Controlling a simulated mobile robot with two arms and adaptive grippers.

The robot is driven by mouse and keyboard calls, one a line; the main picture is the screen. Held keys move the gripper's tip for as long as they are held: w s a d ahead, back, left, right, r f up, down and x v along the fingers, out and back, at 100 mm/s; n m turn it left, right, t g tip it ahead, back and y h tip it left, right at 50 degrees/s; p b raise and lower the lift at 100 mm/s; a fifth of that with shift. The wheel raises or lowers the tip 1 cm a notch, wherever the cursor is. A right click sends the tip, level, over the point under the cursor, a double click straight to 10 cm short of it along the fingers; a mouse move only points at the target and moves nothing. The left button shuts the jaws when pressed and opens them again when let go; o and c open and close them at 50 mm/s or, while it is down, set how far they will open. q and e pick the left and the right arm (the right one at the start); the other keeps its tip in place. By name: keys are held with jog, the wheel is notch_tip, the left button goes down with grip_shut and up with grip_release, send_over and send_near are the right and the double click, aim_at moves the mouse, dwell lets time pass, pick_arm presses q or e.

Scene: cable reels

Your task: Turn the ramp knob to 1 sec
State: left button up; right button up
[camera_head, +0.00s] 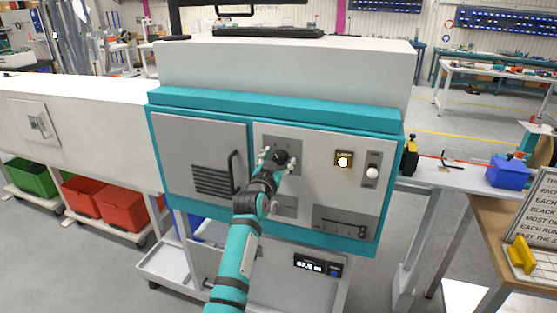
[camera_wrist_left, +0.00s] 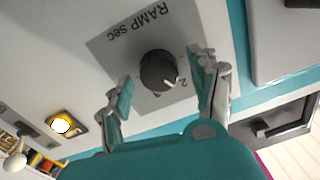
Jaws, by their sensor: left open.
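The ramp knob (camera_wrist_left: 158,70) is a dark round knob on a grey plate (camera_wrist_left: 110,50) marked "RAMP sec", which appears rotated in the left wrist view. A pale pointer mark on the knob's rim faces the lower right, near the digit 2. Other digits are partly hidden or too small to read surely. My left gripper (camera_wrist_left: 164,86) is open, with one finger on each side of the knob and visible gaps to it. In the head view my left gripper (camera_head: 278,160) is at the knob (camera_head: 281,156) on the panel. My right gripper is not in view.
On the same panel are a lit yellow-framed button (camera_head: 343,159), a white-knobbed switch (camera_head: 372,172) and a slider scale (camera_head: 344,224) below. A black door handle (camera_head: 233,172) stands out left of my gripper. A small display (camera_head: 318,265) shows beneath the cabinet.

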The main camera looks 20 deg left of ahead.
pick_arm(q)
jog(key=shift+c, duration=0.4)
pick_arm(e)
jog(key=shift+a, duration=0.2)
pick_arm(q)
jog(key=c, duration=1.1)
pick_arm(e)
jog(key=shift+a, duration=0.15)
